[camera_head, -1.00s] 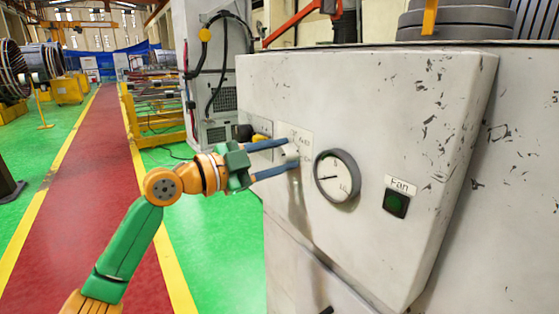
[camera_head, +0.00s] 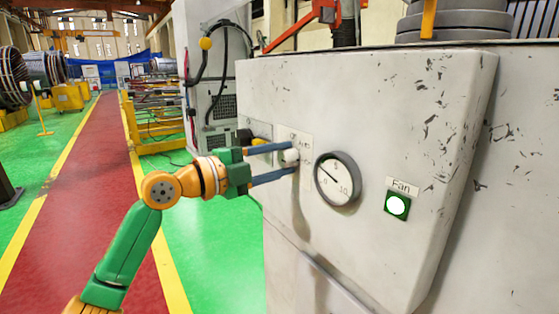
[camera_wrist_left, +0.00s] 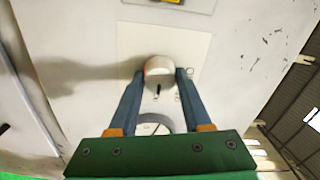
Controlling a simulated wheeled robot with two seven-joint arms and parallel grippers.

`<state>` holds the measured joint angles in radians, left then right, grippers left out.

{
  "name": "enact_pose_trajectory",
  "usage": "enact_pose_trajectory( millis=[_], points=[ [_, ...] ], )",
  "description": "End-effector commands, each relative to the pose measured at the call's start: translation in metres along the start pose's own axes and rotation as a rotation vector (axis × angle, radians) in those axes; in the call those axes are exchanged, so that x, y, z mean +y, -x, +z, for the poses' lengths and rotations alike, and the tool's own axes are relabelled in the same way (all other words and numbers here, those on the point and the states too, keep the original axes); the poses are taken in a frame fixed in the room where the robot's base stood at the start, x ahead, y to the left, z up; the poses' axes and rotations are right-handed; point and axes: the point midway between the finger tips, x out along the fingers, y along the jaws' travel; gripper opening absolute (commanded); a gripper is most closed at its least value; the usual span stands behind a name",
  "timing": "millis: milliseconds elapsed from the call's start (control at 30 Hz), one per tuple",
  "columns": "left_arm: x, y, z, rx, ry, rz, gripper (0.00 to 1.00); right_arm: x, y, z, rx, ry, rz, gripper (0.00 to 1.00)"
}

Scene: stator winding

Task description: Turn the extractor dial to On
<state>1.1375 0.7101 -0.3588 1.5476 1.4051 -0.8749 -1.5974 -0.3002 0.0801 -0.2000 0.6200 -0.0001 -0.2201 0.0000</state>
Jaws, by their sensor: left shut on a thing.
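The extractor dial is a pale round knob (camera_head: 289,156) on a light label plate on the front of the grey cabinet (camera_head: 370,95). It also shows in the left wrist view (camera_wrist_left: 158,68), with a dark pointer mark on it. My left gripper (camera_head: 291,160) has its two blue fingers on either side of the knob and is shut on it. The plate's lettering is too small to read fully. The fan light (camera_head: 397,206), under the Fan label, glows bright white-green. My right gripper is not in view.
A round gauge (camera_head: 337,179) sits just right of the knob, its needle pointing up and left. A yellow and black switch (camera_head: 247,138) is left of the knob. The red walkway (camera_head: 75,190) and green floor left of the cabinet are clear.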

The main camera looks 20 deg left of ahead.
Motion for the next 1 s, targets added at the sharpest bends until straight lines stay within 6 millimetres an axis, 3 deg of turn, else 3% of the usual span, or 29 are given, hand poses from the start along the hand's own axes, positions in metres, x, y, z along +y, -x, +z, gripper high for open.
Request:
enact_pose_trajectory(
  millis=[333,367,467,767,1000],
  points=[
    [0.0,0.0,0.0,0.0,-0.005,0.001,0.0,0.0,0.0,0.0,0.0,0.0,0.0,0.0],
    [0.0,0.0,0.0,0.0,-0.005,0.001,0.51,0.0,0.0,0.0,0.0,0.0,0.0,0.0],
    [0.0,0.0,0.0,0.0,-0.004,0.001,0.78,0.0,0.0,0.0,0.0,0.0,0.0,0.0],
    [0.001,0.002,0.001,-0.001,-0.003,0.0,0.79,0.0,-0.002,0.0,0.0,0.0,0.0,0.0],
    [0.006,0.048,0.002,-0.003,-0.007,-0.001,0.79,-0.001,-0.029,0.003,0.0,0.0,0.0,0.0]
  ],
)
